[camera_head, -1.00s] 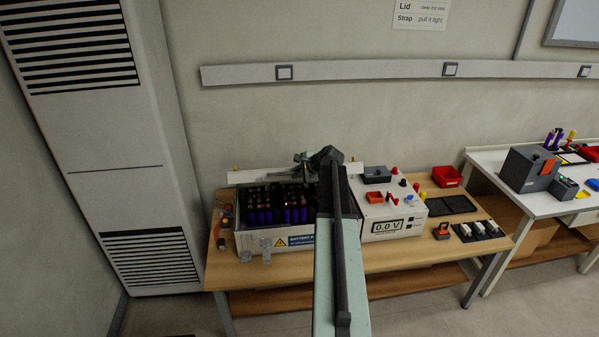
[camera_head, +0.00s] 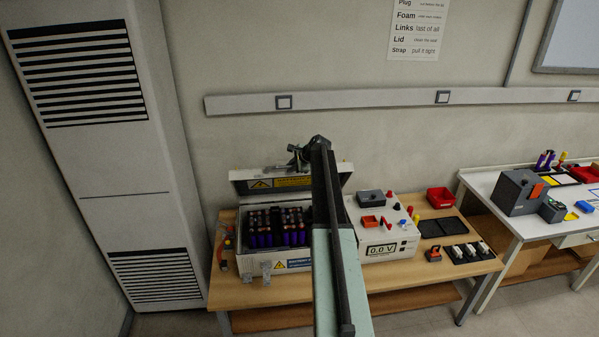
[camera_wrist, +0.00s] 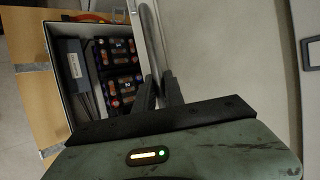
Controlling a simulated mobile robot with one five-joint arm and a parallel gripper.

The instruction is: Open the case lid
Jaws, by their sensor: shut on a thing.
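The white battery case (camera_head: 295,264) stands on the left of the wooden bench, with rows of purple and dark cells (camera_head: 265,238) showing inside. Its lid (camera_head: 293,183) is raised along the back, and its inner face with yellow warning labels shows. My gripper (camera_head: 299,157) is at the lid's upper edge, near the middle. In the wrist view my gripper (camera_wrist: 159,92) has its fingers closed about the lid's edge (camera_wrist: 155,50). My arm hides the right part of the case and some of the lid.
A power unit (camera_head: 388,247) reading 0.0 V stands right of the case. A red bin (camera_head: 441,198) and dark trays are farther right on the bench (camera_head: 400,278). The wall with a grey rail (camera_head: 360,99) is behind, and a tall white cabinet (camera_head: 110,170) is at left.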

